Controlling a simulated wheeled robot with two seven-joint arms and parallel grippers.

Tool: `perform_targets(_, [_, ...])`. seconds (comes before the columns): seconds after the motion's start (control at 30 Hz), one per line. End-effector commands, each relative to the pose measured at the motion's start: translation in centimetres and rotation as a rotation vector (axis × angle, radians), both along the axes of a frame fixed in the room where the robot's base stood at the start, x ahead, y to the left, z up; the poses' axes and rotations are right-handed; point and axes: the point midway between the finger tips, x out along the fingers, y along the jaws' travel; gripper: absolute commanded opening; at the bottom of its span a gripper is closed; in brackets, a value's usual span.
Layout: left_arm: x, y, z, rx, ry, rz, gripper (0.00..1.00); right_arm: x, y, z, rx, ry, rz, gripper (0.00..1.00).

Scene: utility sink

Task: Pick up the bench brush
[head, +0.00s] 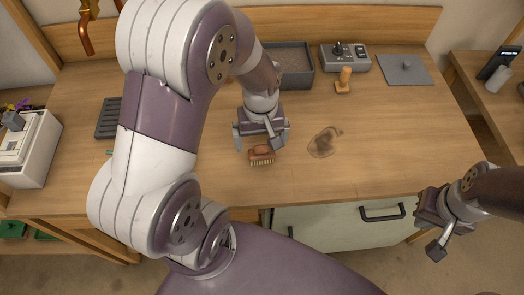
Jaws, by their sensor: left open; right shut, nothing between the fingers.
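The bench brush (262,157) is small, with a reddish-brown body and pale bristles along its near side. I cannot tell whether a finger touches the brush. My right gripper (436,247) is shut and empty, off the bench's front edge at the right.
Behind are a grey tray (297,68), a control box (345,58), a wooden-handled tool (343,82) and a grey plate (404,69). A white box (30,150) stands at left. A drawer (340,228) is below the front edge.

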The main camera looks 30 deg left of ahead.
Motion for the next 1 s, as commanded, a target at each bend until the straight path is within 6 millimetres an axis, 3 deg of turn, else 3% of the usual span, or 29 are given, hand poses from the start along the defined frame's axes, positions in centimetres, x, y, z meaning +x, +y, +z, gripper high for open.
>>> perform_targets(0.4, [0.3,0.0,-6.1,0.000,0.000,-0.001,1.00,0.0,0.0,0.0,0.000,0.000,0.000,0.00])
perform_targets(0.63, [0.3,0.0,-6.4,0.000,-0.002,-0.001,1.00,0.0,0.0,0.0,0.000,0.000,0.000,0.00])
perform_targets(0.67, [0.3,0.0,-6.4,0.000,-0.002,-0.002,0.94,0.0,0.0,0.0,0.000,0.000,0.000,0.00])
perform_targets(0.8, [0.3,0.0,-6.4,0.000,-0.002,-0.002,0.48,0.0,0.0,0.0,0.000,0.000,0.000,0.00])
perform_targets(1.0, [0.3,0.0,-6.4,0.000,-0.002,-0.002,0.47,0.0,0.0,0.0,0.000,0.000,0.000,0.00])
